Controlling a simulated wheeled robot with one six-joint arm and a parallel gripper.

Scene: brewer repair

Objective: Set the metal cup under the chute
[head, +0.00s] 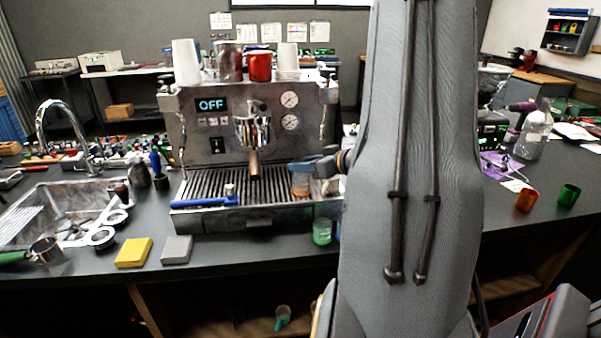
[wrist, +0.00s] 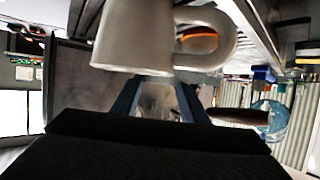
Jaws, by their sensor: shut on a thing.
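The metal cup (wrist: 135,35), pale grey with a loop handle, fills the top middle of the wrist view, which looks upside down. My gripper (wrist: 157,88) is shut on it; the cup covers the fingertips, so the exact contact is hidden. In the head view my gripper (head: 308,166) is over the right part of the drip tray, and my arm hides much of this area. The chute is the spout under the brew head (head: 253,132), left of my gripper, with a brown handle (head: 253,165) pointing forward. The brown handle also shows in the wrist view (wrist: 238,115).
The brewer (head: 215,140) reads OFF and carries several cups on top. An amber glass (head: 300,186) is below my fingers. A blue-handled tool (head: 205,202) lies across the tray's left front. A green glass (head: 322,232) stands before the tray. Yellow (head: 133,252) and grey (head: 176,250) blocks lie front left.

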